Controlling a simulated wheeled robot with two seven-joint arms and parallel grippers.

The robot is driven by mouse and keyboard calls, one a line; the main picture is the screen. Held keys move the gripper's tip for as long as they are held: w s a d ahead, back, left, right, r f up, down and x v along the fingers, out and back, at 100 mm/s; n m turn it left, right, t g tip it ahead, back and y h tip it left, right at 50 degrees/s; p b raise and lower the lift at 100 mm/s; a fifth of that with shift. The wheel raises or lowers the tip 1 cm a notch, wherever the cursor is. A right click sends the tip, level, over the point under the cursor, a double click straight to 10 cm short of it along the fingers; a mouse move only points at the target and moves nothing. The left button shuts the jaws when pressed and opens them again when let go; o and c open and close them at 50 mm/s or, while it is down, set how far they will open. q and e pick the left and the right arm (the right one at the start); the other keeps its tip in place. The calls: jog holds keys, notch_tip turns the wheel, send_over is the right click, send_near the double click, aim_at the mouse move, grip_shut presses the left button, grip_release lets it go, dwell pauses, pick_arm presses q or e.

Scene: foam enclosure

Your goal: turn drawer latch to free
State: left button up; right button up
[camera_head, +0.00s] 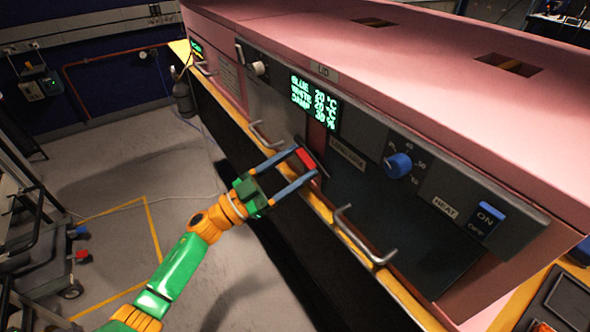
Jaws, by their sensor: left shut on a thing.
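My left gripper (306,163) reaches in from the lower left to the front of the pink foam enclosure (450,70). Its two blue fingers are shut on a small red drawer latch (305,157), one finger on each side. The latch sits on the front below the green display, between two drawer handles, and looks tilted. The fingertips cover part of it, so I cannot tell its exact turn. The left drawer handle (266,138) and the right drawer handle (362,238) are bare metal bars. My right gripper is not in view.
Above the latch are a green-lit display (314,101), a blue heat knob (398,165) and a blue ON/OFF switch (487,220). A yellow edge strip (400,292) runs below the front. Carts (35,240) stand at the left; the grey floor (130,165) between is clear.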

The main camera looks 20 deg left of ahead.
pick_arm(q)
jog(key=m+g+b, duration=0.1)
jog(key=m+g, duration=0.1)
jog(key=m, duration=0.3)
jog(key=m+g+b, duration=0.1)
jog(key=m+g, duration=0.1)
jog(key=m, duration=0.3)
jog(key=m+g+h+b, duration=0.1)
jog(key=m+g, duration=0.1)
jog(key=m, duration=0.3)
jog(key=shift+w+a+r+g+b, duration=0.2)
jog(key=shift+g+b, duration=0.1)
jog(key=shift+b, duration=0.1)
jog(key=shift+r+m+g+y, duration=0.15)
jog(key=shift+m+g+y, duration=0.25)
jog(key=shift+m, duration=1.2)
jog(key=o, duration=1.4)
jog(key=shift+a, duration=0.1)
